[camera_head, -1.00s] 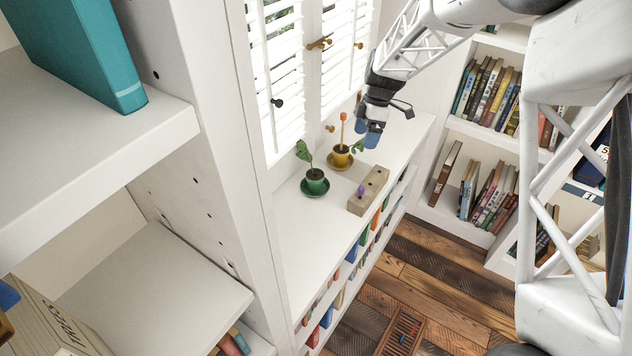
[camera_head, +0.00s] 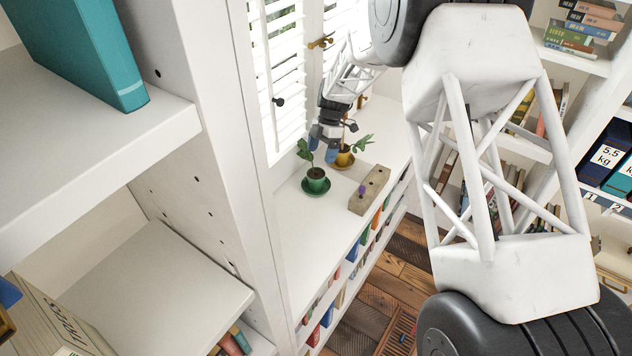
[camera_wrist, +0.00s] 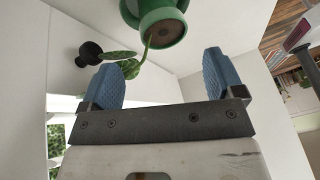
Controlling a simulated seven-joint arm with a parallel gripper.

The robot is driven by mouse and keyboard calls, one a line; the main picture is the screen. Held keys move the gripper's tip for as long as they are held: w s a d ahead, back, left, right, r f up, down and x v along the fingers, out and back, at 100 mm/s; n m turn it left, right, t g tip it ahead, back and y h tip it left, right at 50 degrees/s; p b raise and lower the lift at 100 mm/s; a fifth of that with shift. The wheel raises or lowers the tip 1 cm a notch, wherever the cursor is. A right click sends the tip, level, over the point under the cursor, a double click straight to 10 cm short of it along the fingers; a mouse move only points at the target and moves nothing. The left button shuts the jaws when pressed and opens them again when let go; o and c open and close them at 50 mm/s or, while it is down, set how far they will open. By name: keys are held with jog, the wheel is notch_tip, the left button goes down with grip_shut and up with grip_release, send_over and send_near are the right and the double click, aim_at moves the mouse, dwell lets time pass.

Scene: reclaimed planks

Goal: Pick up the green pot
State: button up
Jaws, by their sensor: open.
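The green pot (camera_head: 315,181) stands upright on a green saucer (camera_head: 317,190) on the white shelf top by the shutters, with a leafy plant in it. My gripper (camera_head: 325,150) is above and a little behind it, beside the plant's leaves. In the wrist view the green pot (camera_wrist: 160,22) is at the top edge, partly cut off, beyond the gap between my blue fingertips (camera_wrist: 163,75). The fingers are apart, with nothing held. The plant's stem and leaves (camera_wrist: 122,60) reach toward my left finger; whether they touch cannot be told.
A yellow pot (camera_head: 343,158) on a yellow saucer stands just behind the green one, partly covered by my gripper. A wooden block (camera_head: 369,190) with holes and a purple piece lies to the right. The shelf top in front is clear. Shutters (camera_head: 277,80) border the left.

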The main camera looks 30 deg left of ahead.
aim_at(316, 172)
jog(key=shift+x, duration=1.25)
jog(key=shift+s+f, duration=0.1)
jog(key=shift+x, duration=2.5)
jog(key=shift+c, duration=0.3)
jog(key=c, duration=1.1)
jog(key=shift+r, duration=0.25)
